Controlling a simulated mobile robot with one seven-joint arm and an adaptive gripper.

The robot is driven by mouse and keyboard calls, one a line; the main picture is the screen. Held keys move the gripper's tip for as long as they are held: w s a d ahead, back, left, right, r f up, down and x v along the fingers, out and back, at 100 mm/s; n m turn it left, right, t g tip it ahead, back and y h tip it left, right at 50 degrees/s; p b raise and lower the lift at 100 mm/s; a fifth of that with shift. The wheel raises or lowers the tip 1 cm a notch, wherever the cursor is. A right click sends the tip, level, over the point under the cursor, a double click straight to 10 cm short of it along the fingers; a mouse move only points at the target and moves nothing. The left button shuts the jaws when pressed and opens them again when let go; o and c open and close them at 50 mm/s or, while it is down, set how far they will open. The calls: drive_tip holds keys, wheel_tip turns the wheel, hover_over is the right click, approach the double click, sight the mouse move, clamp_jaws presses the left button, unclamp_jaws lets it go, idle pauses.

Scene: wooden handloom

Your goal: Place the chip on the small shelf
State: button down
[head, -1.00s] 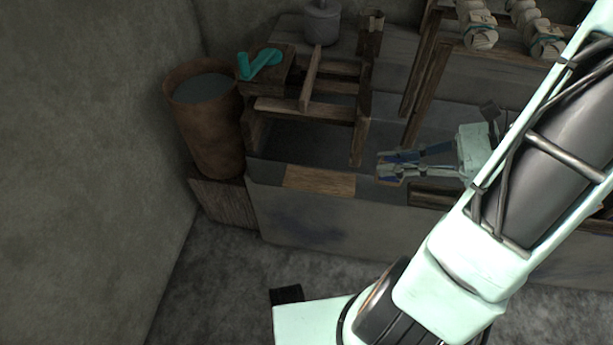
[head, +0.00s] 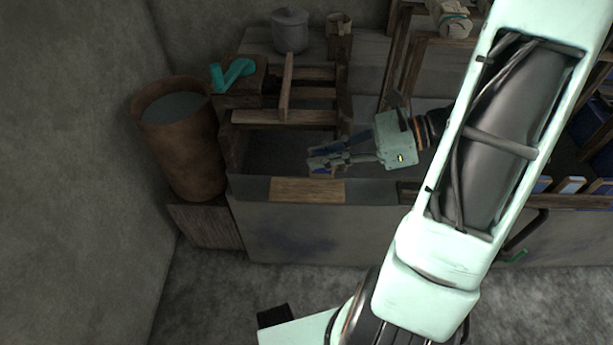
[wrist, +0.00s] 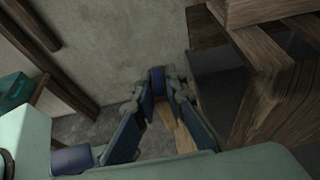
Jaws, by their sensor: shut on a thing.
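My gripper (head: 318,161) is at the left part of the loom, over the trough just behind its front wall. In the wrist view its two fingers (wrist: 158,86) close on a small dark blue piece (wrist: 158,77), which appears to be the chip. The fingers hide much of it, and in the head view it is too small to make out clearly. A flat wooden board (head: 307,190) on the front edge, apparently the small shelf, lies just below and in front of the fingertips. I see nothing lying on it.
A brown barrel (head: 182,145) stands at the left by the wall. A wooden frame (head: 285,117) rises behind the fingertips. A teal object (head: 233,75) lies on a wooden block, and a grey lidded pot (head: 290,31) stands at the back.

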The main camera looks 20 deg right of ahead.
drive_tip(key=w+f, duration=0.1)
drive_tip(key=w+a+f+b, duration=0.1)
drive_tip(key=f, duration=0.1)
drive_tip(key=a+f, duration=0.1)
drive_tip(key=shift+w+f, duration=0.3)
drive_tip(key=shift+w, duration=0.1)
drive_tip(key=shift+w+a+f+b, duration=0.1)
drive_tip(key=shift+f+b, duration=0.35)
drive_tip(key=shift+f, duration=0.4)
drive_tip(key=shift+w+a+f+b, duration=0.1)
drive_tip(key=shift+f+b, duration=0.3)
drive_tip(key=shift+f, duration=0.45)
drive_tip(key=shift+f, duration=0.1)
drive_tip(key=c, duration=2)
unclamp_jaws()
drive_tip(key=shift+d+r, duration=0.1)
drive_tip(key=shift+r, duration=0.15)
drive_tip(key=p+v, duration=0.3)
drive_tip(key=v, duration=0.9)
drive_tip(key=shift+f+p, duration=0.15)
drive_tip(key=shift+p, duration=0.15)
